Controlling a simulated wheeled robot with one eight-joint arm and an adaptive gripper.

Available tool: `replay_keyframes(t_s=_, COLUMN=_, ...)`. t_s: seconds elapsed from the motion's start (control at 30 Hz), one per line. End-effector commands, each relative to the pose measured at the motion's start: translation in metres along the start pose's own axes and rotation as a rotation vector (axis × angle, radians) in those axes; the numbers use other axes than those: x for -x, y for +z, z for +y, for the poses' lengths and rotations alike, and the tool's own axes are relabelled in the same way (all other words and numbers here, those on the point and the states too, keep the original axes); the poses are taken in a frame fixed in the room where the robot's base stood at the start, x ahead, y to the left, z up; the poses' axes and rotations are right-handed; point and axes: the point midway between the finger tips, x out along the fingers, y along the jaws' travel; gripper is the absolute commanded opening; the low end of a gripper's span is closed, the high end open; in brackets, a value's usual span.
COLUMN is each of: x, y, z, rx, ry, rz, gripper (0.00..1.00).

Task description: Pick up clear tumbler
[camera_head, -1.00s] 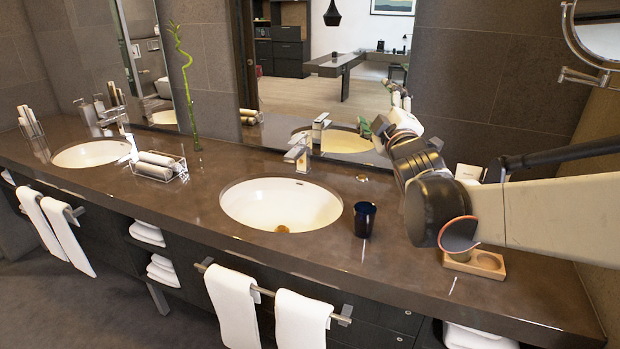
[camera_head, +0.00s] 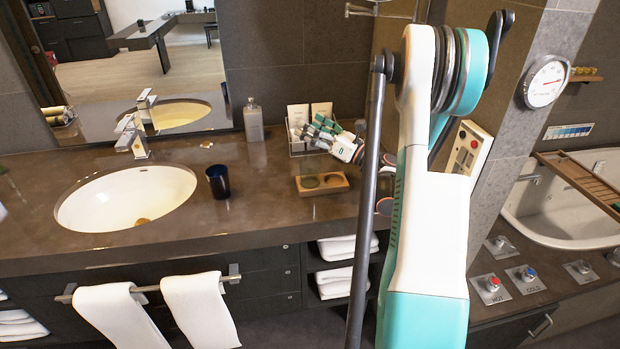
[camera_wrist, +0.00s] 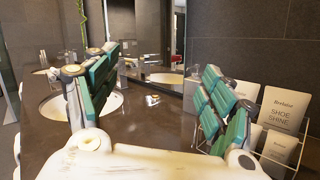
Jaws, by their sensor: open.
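A dark blue tumbler (camera_head: 218,181) stands upright on the counter, right of the basin, in the head view. My gripper (camera_head: 318,130) is above the back right of the counter, in front of the wire rack and behind the wooden tray. In the wrist view my gripper (camera_wrist: 162,68) has its green-padded fingers spread wide, with nothing held between them. The counter and a basin show beyond them.
A two-recess wooden tray (camera_head: 334,184) lies on the counter. A grey bottle (camera_head: 253,120) stands by the mirror. A wire rack (camera_head: 296,146) with cards, also in the wrist view (camera_wrist: 274,150), is close to my fingers. Bare counter lies around the blue tumbler.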

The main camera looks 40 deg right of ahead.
Motion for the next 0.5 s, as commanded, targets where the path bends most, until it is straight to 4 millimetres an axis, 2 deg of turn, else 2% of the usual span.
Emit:
replay_keyframes(t_s=0.03, x=0.026, y=-0.018, z=-0.015, rx=0.065, ry=0.004, rz=0.042, gripper=0.76)
replay_keyframes(t_s=0.1, x=0.055, y=-0.042, z=-0.026, rx=0.142, ry=0.021, rz=0.099, gripper=0.76)
replay_keyframes(t_s=0.2, x=0.086, y=-0.073, z=-0.035, rx=0.216, ry=0.052, rz=0.170, gripper=0.76)
replay_keyframes(t_s=0.3, x=0.103, y=-0.098, z=-0.037, rx=0.254, ry=0.087, rz=0.226, gripper=0.76)
replay_keyframes(t_s=0.37, x=0.109, y=-0.108, z=-0.038, rx=0.267, ry=0.102, rz=0.249, gripper=0.76)
replay_keyframes(t_s=0.5, x=0.109, y=-0.120, z=-0.037, rx=0.276, ry=0.119, rz=0.271, gripper=0.76)
